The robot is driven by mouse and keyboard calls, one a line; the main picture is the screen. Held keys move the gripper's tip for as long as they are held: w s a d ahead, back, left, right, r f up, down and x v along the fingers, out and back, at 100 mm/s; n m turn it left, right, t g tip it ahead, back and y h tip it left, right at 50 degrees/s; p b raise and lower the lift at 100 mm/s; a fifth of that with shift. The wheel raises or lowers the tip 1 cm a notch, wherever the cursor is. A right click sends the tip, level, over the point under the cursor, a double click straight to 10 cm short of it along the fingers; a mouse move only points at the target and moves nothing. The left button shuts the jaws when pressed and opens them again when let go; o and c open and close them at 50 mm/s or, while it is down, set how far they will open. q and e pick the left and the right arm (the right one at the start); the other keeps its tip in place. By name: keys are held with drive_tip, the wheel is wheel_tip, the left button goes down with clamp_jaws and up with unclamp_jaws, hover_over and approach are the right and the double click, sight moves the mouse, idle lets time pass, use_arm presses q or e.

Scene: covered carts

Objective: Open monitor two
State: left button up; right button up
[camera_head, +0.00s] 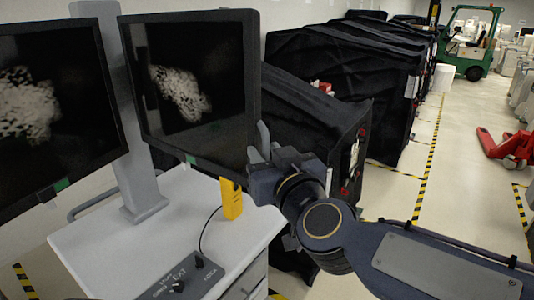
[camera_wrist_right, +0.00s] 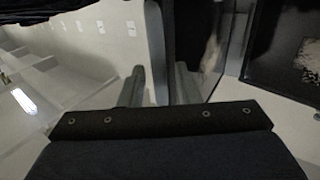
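Two dark monitors stand on a grey post above a white cart (camera_head: 130,250). The left monitor (camera_head: 85,75) and the right monitor (camera_head: 215,65) both show a pale speckled patch on black. My right gripper (camera_head: 262,148) is at the right edge of the right monitor, near its lower corner. In the right wrist view my right gripper (camera_wrist_right: 160,85) has its two fingers apart, with a grey upright strip, apparently the monitor's edge, between them. Firm contact cannot be made out. My left gripper is not in view.
A yellow device (camera_head: 231,198) and a black control panel (camera_head: 185,277) sit on the cart top. Black covered carts (camera_head: 340,75) stand behind my right arm. A red pallet jack (camera_head: 510,147) and a green forklift (camera_head: 470,45) are farther right. The floor between is clear.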

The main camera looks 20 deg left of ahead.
drive_tip(key=shift+w+a, duration=0.2)
drive_tip(key=shift+w, duration=0.1)
clamp_jaws()
